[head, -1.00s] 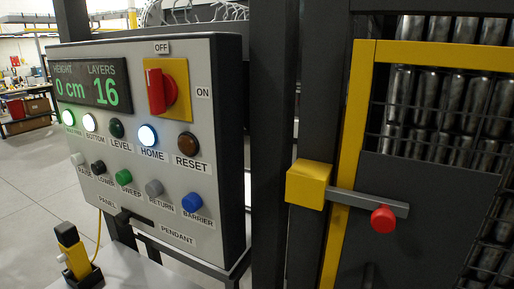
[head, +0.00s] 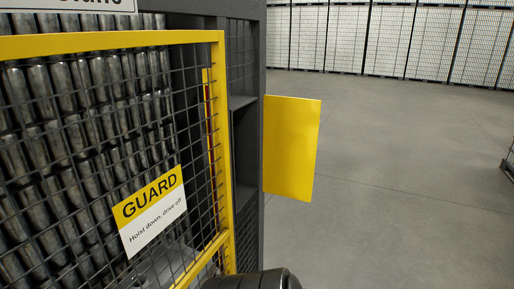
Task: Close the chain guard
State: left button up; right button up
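A flat yellow panel (head: 291,148), which looks like the chain guard, stands out to the right from the dark machine post (head: 248,130). It juts into the open air beside the machine, so it appears swung open. Its hinge and the space behind it are hidden. No gripper shows in this view. A dark rounded part at the bottom edge seems to be mine, but no fingers can be made out on it.
A yellow-framed mesh gate (head: 222,150) with a GUARD sign (head: 151,209) fills the left, with rows of metal cans (head: 75,110) behind it. Bare grey floor (head: 400,150) lies open to the right. Stacked pallets (head: 390,40) line the far back.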

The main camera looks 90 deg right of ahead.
aim_at(291, 124)
jog(key=z, duration=2.55)
